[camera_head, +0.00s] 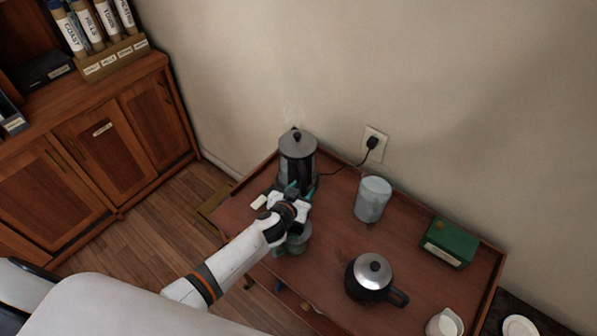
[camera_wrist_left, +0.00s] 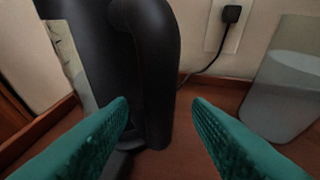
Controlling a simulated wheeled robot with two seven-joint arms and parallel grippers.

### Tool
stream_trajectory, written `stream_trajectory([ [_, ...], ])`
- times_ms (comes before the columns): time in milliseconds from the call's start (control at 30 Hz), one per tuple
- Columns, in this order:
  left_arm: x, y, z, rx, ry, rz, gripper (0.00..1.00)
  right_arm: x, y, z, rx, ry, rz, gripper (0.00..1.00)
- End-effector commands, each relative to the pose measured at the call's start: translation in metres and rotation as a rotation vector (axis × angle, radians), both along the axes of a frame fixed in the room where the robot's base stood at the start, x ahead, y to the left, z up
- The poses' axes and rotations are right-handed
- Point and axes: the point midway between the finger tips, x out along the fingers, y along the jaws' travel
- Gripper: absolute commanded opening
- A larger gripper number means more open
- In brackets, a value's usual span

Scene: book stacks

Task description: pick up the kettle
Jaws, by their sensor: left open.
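In the left wrist view the black handle (camera_wrist_left: 153,75) rises just ahead of the space between the teal fingertips (camera_wrist_left: 160,108). The left fingertip overlaps the gap between handle and body; I cannot tell whether either finger touches. The kettle's base is partly hidden by my gripper. My right gripper is not in view.
A cord runs to the wall socket (camera_head: 375,142). A translucent container (camera_head: 373,199) stands right of the kettle. A black teapot (camera_head: 368,279), a green box (camera_head: 449,243) and a white jug (camera_head: 444,323) are farther right. A green pot (camera_head: 293,243) sits below my wrist.

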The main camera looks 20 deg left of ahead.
Motion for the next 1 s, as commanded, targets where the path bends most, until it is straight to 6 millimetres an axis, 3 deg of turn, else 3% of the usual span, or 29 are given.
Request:
stream_trajectory([
  [133,-0.0004,0.0000,-0.0001,0.000,0.000,0.000,0.45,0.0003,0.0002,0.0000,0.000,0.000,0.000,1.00],
  [400,-0.0005,0.0002,0.0001,0.001,0.000,0.000,0.01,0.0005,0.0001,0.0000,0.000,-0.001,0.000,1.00],
  [1000,-0.0006,0.0005,0.0000,0.001,0.001,0.001,0.00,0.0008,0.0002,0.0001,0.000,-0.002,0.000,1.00],
])
